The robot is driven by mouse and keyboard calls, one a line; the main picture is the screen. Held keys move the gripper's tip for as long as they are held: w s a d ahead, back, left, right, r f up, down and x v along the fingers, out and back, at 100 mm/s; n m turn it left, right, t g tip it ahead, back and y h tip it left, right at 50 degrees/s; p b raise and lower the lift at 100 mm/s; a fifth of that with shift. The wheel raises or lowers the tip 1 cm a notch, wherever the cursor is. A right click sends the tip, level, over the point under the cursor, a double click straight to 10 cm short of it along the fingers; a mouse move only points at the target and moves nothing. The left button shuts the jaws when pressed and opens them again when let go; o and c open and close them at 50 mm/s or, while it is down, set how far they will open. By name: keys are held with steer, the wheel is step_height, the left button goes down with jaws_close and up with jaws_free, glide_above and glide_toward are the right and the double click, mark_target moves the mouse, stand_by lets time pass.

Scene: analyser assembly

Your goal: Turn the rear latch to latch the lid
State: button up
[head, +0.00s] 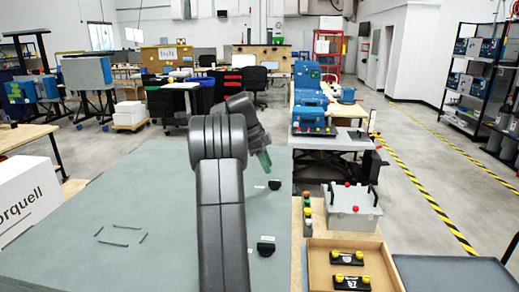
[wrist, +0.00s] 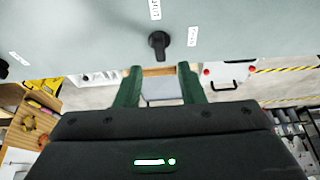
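The wide grey-green lid (head: 190,220) fills the left and middle of the head view, and its surface (wrist: 90,35) spans the top of the wrist view. The far black latch (head: 275,184) is at its right edge, and I take it as the rear latch. It shows in the wrist view (wrist: 159,42) beyond my fingertips, with small white labels beside it; one seems to read SHUT (wrist: 155,10). A nearer black latch (head: 266,247) is on the same edge. My gripper (wrist: 160,83) has green fingers, open and empty, apart from the latch. In the head view its fingers (head: 264,158) are just beyond the rear latch.
Right of the lid stand a grey box (head: 352,212) with a red knob and a wooden tray (head: 315,262) holding black parts with yellow knobs. Stack lights (head: 307,215) stand between lid and box. Several dark strips (head: 122,236) mark the lid's left part.

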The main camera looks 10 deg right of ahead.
mark_target(275, 181)
steer(key=v, duration=0.7)
steer(key=shift+r, duration=0.2)
steer(key=shift+w+a, duration=0.1)
steer(key=p+x, duration=0.1)
steer(key=x, duration=1.3)
steer(key=shift+r, duration=0.1)
steer(key=shift+r, duration=0.1)
